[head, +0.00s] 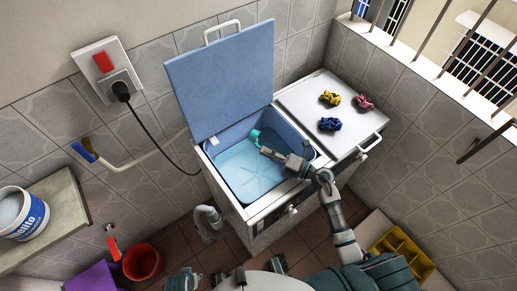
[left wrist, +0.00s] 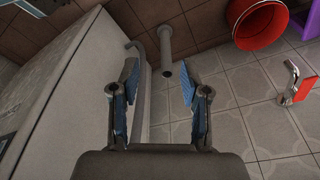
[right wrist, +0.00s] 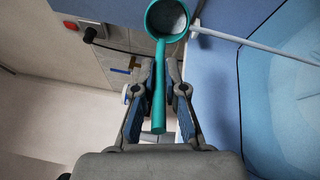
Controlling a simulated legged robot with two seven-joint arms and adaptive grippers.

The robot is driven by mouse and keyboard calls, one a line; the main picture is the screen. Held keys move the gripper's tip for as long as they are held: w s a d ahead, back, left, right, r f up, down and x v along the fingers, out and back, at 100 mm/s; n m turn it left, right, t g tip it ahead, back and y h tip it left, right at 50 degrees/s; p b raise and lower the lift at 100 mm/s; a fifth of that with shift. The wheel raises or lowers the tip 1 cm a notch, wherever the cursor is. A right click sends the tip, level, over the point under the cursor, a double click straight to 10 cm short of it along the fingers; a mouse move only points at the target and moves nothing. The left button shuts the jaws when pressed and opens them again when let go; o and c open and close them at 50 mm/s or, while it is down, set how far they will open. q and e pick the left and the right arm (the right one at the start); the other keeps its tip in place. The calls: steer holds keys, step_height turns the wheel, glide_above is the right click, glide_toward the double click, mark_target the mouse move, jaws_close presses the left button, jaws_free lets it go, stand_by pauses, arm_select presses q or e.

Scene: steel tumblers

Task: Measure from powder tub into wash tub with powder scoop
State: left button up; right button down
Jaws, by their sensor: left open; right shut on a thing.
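The teal powder scoop (head: 256,136) is over the open blue wash tub (head: 236,176) in the head view, near its back. My right gripper (head: 266,151) is shut on the scoop's handle. In the right wrist view the scoop's bowl (right wrist: 167,18) faces the camera, with pale grey-white contents that look like powder. The wash tub's blue inside (right wrist: 285,95) is at the right there. The white powder tub (head: 22,218) with blue lettering stands on the left shelf, pale powder inside. My left gripper (left wrist: 159,77) is open and empty above the floor.
The blue lid (head: 225,80) stands open behind the wash tub. Yellow, pink and blue cloths lie on the white cover (head: 350,95) to the right. A red bucket (head: 142,262), a grey hose (head: 208,222) and a wall tap (head: 112,245) are at the lower left.

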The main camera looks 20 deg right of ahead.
steer(key=shift+r+t+y+b, duration=0.6)
steer(key=shift+r+b, duration=0.25)
steer(key=shift+r, duration=0.75)
arm_select(q)
steer(key=shift+s+r+b, duration=0.5)
steer(key=shift+r+b, duration=0.15)
steer(key=shift+r, duration=3.7)
arm_select(e)
steer(key=shift+s+d+r+t+y, duration=0.1)
steer(key=shift+r+t+y, duration=0.4)
steer(key=shift+r, duration=0.7)
arm_select(q)
steer(key=w+d+t+b, duration=0.1)
steer(key=w+t, duration=0.2)
steer(key=w, duration=0.2)
steer(key=shift+w+d+r+t+h+b, duration=0.25)
steer(key=shift+w+r+t+h+b, duration=0.05)
steer(key=shift+w+r+h, duration=0.15)
arm_select(e)
steer(key=shift+r+t+y, duration=0.6)
steer(key=shift+r+y, duration=0.1)
steer(key=shift+r, duration=1.05)
